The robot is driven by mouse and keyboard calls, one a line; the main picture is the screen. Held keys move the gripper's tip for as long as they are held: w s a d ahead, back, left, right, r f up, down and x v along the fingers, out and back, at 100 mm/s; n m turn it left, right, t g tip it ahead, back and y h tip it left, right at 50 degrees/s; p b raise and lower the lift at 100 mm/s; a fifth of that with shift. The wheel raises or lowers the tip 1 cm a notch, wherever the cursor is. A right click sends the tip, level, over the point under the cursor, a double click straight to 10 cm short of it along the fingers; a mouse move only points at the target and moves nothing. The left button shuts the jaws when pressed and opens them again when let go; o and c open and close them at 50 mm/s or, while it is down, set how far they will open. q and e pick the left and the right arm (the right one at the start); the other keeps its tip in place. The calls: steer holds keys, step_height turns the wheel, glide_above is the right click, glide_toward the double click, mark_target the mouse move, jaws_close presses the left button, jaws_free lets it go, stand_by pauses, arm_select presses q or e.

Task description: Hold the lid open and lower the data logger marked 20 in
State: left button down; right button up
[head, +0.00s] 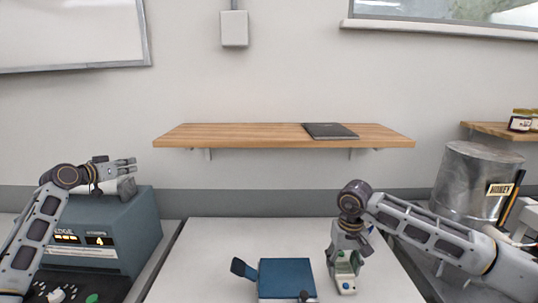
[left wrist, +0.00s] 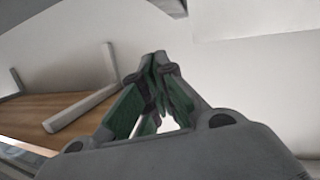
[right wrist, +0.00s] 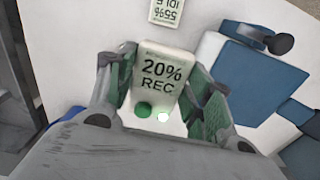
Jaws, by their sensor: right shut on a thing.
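The data logger (right wrist: 160,78) is a pale block reading "20% REC", with a green button and a white dot. My right gripper (head: 345,262) is shut on it, green pads at its two sides, above the white table right of the blue box. The blue box (head: 286,275) stands at the front middle of the table; its flat dark blue top looks closed. A blue tab (head: 243,268) sticks up at its left side. The box also shows in the right wrist view (right wrist: 245,80). My left gripper (head: 122,165) is shut and empty, far left of the box; its fingertips meet in the left wrist view (left wrist: 157,60).
A teal machine (head: 125,235) stands left, below my left gripper. A wooden shelf (head: 250,136) with a dark flat item (head: 330,131) hangs behind. A metal honey drum (head: 475,180) stands right. A printed label piece (right wrist: 167,12) lies near the logger. The table behind the box is clear.

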arm_select(q)
steer(key=s+d+f+m+g+h, duration=0.15)
steer(key=d+f+g, duration=0.25)
steer(key=d+f, duration=1.05)
steer(key=s+d+f+g, duration=0.2)
steer(key=d+f+g, duration=0.3)
steer(key=d+f, duration=1)
steer(key=s+d+r+m+g+y, duration=0.1)
steer(key=s+d+r+m, duration=0.2)
steer(key=s+d+r, duration=0.1)
steer(key=s+d+r+m+g, duration=0.1)
steer(key=s+d+r+m, duration=0.1)
steer(key=s+r, duration=0.5)
steer(key=s+d+r+m+g+y, duration=0.1)
steer(key=s+d+r+m+g, duration=0.1)
steer(key=s+d+r, duration=0.3)
steer(key=shift+s+d+r+m+y, duration=0.15)
steer(key=shift+s+r+m+y, duration=0.05)
steer(key=shift+s+r+m, duration=0.25)
steer(key=shift+s+d+r+m+y, duration=0.15)
steer(key=shift+s+r+m, duration=0.15)
steer(key=shift+s+m, duration=0.15)
steer(key=shift+s+a+r, duration=0.1)
steer(key=shift+s+r, duration=0.05)
steer(key=shift+s, duration=0.25)
